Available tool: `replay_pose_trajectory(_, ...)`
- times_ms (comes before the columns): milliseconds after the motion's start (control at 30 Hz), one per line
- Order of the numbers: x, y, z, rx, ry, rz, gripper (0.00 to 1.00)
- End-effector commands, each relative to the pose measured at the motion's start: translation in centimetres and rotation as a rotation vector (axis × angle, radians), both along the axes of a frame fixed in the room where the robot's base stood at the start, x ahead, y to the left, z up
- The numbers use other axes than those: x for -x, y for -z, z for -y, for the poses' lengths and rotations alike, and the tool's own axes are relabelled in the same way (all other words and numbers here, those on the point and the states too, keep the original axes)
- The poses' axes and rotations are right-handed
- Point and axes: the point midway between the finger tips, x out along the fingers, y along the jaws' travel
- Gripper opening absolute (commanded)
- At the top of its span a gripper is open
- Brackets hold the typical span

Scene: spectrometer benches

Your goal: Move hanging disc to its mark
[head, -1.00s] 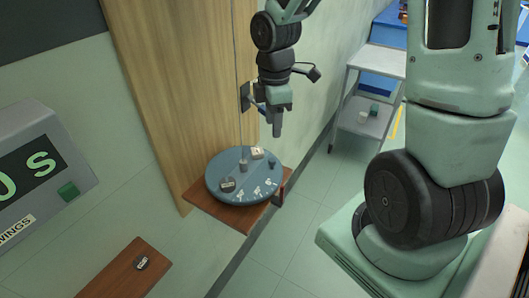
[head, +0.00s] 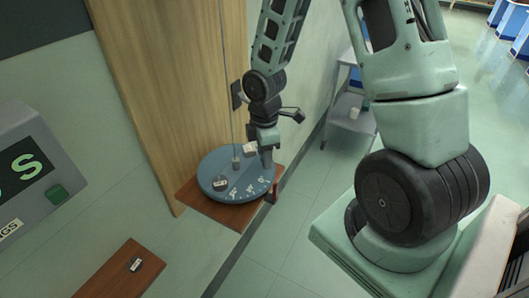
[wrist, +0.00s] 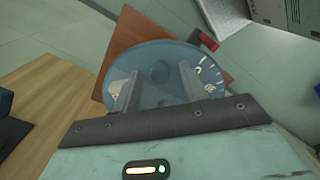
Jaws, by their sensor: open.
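The hanging disc (head: 212,171) is a blue round plate on a thin wire, over a brown wooden shelf (head: 232,213). White marks (head: 250,188) run along its front right part. My gripper (head: 267,164) is open, pointing down at the disc's right part. In the wrist view the disc (wrist: 165,92) lies beyond the two spread fingers (wrist: 159,70). A dark round spot (wrist: 160,72), apparently a peg seen from above, shows between them; my gripper hides that place in the head view. I cannot tell whether the fingers touch the disc.
A red pointer-like piece (head: 271,191) stands at the shelf's right edge. A tall wooden board (head: 150,90) is behind. A grey display box (head: 35,165) and a lower brown shelf (head: 115,272) are at left.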

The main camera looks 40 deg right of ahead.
Motion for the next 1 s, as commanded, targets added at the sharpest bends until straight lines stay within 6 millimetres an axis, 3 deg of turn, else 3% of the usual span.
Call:
replay_pose_trajectory(67,0.0,0.0,0.0,0.0,0.0,0.0,0.4)
replay_pose_trajectory(200,0.0,0.0,0.0,0.0,0.0,0.0,0.01)
replay_pose_trajectory(233,0.0,0.0,0.0,0.0,0.0,0.0,0.0)
replay_pose_trajectory(633,-0.2,-0.2,0.1,0.0,-0.03,0.0,0.0)
replay_pose_trajectory(1000,-1.3,-0.3,0.7,0.0,-0.177,-0.001,0.0)
